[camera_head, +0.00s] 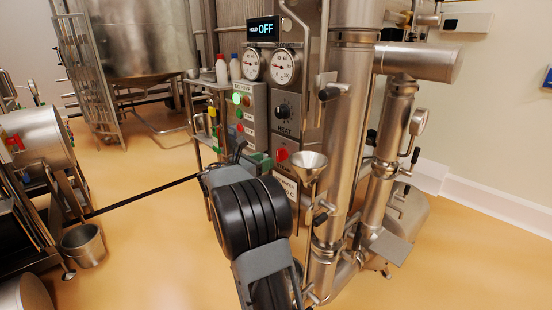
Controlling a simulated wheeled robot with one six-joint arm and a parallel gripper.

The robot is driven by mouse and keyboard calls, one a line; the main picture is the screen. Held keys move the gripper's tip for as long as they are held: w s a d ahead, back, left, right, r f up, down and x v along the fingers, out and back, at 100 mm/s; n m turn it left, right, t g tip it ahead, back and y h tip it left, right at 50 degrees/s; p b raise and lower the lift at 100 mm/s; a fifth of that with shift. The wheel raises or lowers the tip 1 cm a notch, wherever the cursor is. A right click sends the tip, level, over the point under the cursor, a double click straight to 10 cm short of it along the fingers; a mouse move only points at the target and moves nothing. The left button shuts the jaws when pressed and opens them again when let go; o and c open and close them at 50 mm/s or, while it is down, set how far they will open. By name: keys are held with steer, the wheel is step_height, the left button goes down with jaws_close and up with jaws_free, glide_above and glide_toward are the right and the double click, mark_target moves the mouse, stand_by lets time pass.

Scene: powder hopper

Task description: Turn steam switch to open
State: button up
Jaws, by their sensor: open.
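A red rotary switch (281,154) sits low on the grey control panel (262,102), below the black knob marked HEAT (284,111). It seems to be the steam switch, but its label is too small to read and its exact setting is unclear. My gripper (254,157) is open in front of the panel's lower part, just left of the red switch. My dark arm link in the foreground hides part of the gripper and the lower panel. I cannot tell whether a finger touches the panel.
Two gauges and a display (263,29) reading OFF are above. Bottles (222,70) stand on a rack at left. A bucket (84,245) stands on the floor at left.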

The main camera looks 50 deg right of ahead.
mark_target(277, 155)
steer(key=shift+s+d, duration=0.2)
steer(key=shift+d, duration=2.75)
jaws_close()
